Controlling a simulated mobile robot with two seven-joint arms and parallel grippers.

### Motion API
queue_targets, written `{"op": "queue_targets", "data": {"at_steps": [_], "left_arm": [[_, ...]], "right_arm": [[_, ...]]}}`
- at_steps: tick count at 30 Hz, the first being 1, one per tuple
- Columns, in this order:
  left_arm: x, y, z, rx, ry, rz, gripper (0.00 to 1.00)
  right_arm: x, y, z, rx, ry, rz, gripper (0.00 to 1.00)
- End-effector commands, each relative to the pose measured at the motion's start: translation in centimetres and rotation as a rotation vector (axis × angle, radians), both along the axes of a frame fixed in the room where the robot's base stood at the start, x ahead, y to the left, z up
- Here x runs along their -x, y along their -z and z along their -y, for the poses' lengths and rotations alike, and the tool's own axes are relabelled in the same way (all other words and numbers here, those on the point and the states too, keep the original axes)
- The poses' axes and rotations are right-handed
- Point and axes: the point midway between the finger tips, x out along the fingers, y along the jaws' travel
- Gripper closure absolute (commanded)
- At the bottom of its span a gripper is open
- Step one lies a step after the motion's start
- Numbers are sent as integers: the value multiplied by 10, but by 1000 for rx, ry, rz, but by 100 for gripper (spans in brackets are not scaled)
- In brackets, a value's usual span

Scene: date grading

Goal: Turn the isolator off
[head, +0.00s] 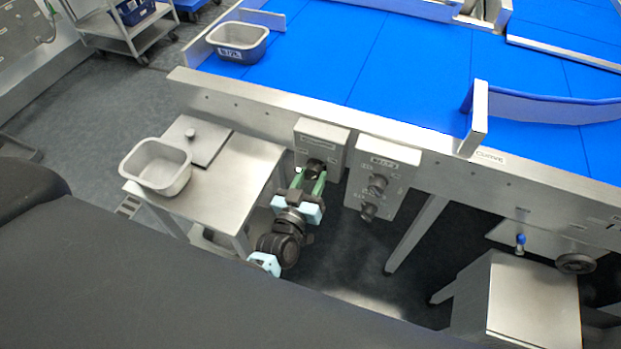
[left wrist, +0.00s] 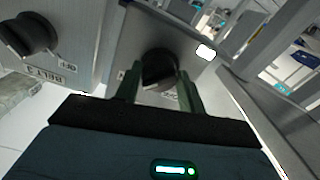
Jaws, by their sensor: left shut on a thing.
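The isolator (head: 330,132) is a grey metal box with a label strip, fixed to the near side of the blue conveyor. Its dark rotary knob (head: 315,164) is on the front face. My left gripper (head: 312,176) is at the box, its green fingers shut on the knob. In the left wrist view the fingers (left wrist: 159,82) stand on both sides of the dark knob (left wrist: 157,64), against the grey box face (left wrist: 195,42). The fingers partly hide the knob and its markings, so I cannot tell its setting. My right gripper is not in view.
A second control box (head: 398,152) with two dark knobs is just right of the isolator. A steel table (head: 235,180) with a grey tub (head: 157,168) stands to the left. Another tub (head: 238,45) sits on the belt (head: 330,50). A table leg (head: 415,237) stands below right.

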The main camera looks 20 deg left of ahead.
Motion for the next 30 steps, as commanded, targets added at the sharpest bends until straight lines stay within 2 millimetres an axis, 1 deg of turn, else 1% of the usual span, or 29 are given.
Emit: {"op": "queue_targets", "data": {"at_steps": [5, 11, 22, 30], "left_arm": [[0, 1, 0, 74, 0, -4, 84], [1, 1, 0, 223, 0, -10, 84], [1, 1, 1, 575, 0, -22, 84], [1, 1, 2, 830, 0, -31, 84]], "right_arm": [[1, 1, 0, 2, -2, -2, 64], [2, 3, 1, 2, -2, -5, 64], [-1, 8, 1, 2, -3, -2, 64], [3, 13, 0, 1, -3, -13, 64]]}}
